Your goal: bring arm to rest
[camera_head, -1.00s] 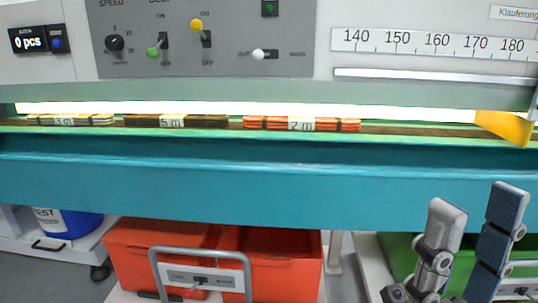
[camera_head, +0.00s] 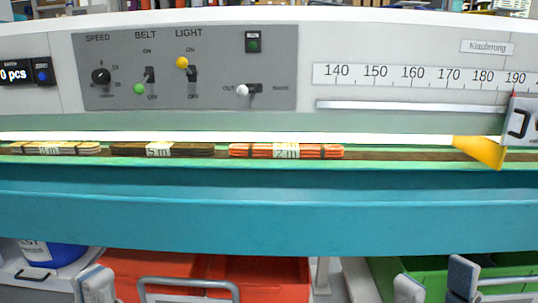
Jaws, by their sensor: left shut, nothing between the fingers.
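My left gripper (camera_head: 95,283) shows at the bottom left, only its grey fingertips in the frame, in front of the left red bin. It is shut and empty. My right gripper (camera_head: 437,282) is at the bottom right, in front of the green bin. Its two fingertips stand apart with nothing between them. The rest of both grippers and arms is cut off by the lower edge.
A teal machine front (camera_head: 260,220) crosses the view above both grippers. Cable bundles marked 5 m (camera_head: 185,150) and 2 m (camera_head: 255,151) lie on its belt. Red bins (camera_head: 262,275), a green bin (camera_head: 510,262) and a blue container (camera_head: 55,255) stand below.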

